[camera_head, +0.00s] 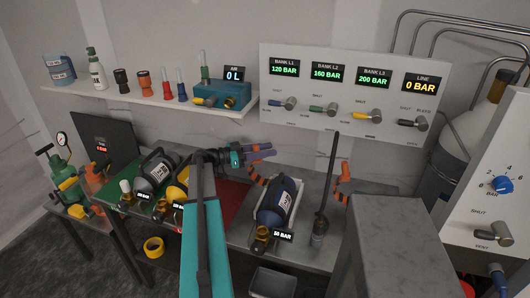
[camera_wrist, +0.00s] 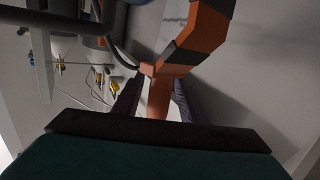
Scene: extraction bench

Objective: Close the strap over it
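A dark blue cylinder (camera_head: 283,198) lies in a pale cradle (camera_head: 259,217) on the bench, with a "50 BAR" tag at its near end. An orange and black striped strap piece (camera_head: 257,178) rises at its left. Another striped piece with an orange end (camera_head: 343,174) stands at its right. No strap lies across the cylinder. My gripper (camera_head: 268,151) is above and left of the cylinder, near the left strap piece. In the wrist view an orange tab (camera_wrist: 158,97) with a banded strap (camera_wrist: 202,30) shows between my parted fingers, with gaps beside it. Contact cannot be told.
A dark upright rod (camera_head: 328,190) stands right of the cylinder. A grey block (camera_head: 390,240) is at the front right. Other cylinders (camera_head: 155,170) lie on a green mat at the left. A valve panel (camera_head: 345,95) is on the wall behind, beside a shelf (camera_head: 150,108).

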